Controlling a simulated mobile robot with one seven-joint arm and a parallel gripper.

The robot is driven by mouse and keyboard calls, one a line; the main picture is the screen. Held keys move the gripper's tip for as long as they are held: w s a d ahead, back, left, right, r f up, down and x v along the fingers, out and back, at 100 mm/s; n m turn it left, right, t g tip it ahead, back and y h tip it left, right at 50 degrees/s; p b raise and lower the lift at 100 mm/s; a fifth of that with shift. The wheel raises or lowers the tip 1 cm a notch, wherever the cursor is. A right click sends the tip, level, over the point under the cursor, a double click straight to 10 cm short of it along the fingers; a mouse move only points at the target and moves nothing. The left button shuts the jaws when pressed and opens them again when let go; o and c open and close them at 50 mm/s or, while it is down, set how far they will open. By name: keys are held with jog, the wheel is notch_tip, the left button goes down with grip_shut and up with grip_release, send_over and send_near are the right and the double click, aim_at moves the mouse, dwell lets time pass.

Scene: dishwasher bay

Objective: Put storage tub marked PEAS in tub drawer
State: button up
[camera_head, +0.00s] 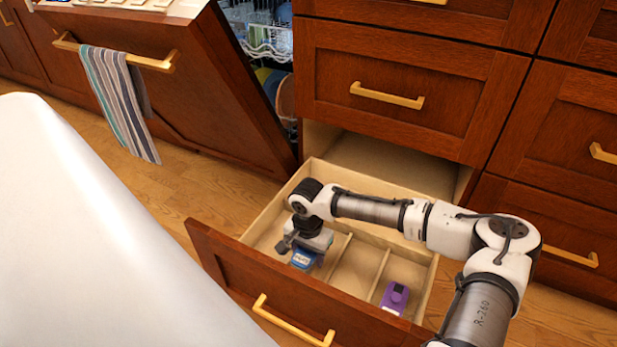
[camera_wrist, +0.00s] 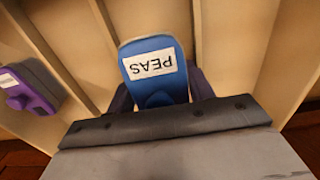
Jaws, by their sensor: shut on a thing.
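The storage tub marked PEAS (camera_wrist: 150,50) is blue with a white label, upside down in the wrist view. It also shows in the head view (camera_head: 303,259), small, just under my gripper. My gripper (camera_head: 307,245) is shut on this tub, inside or just above the open tub drawer (camera_head: 219,245). The wrist view shows the dark jaws (camera_wrist: 155,97) at the tub's near end. Thin wooden dividers split the drawer into compartments. The tub is over a compartment left of the middle in the head view. I cannot tell whether it touches the drawer floor.
A purple tub (camera_head: 395,298) with a pale label lies in the drawer's right compartment. The compartment between the two tubs looks empty. The dishwasher door (camera_head: 200,85) stands ajar at left, with a striped towel (camera_head: 118,100) on its handle. A white surface (camera_head: 90,240) fills the lower left.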

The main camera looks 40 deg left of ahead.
jog(key=shift+f+b, duration=1)
jog(key=shift+f, duration=1.3)
jog(key=shift+f, duration=0.1)
jog(key=o, duration=1.2)
jog(key=shift+f, duration=0.1)
jog(key=shift+o, duration=0.2)
notch_tip(320, 180, up, 12)
jog(key=p, duration=0.5)
jog(key=shift+r, duration=0.2)
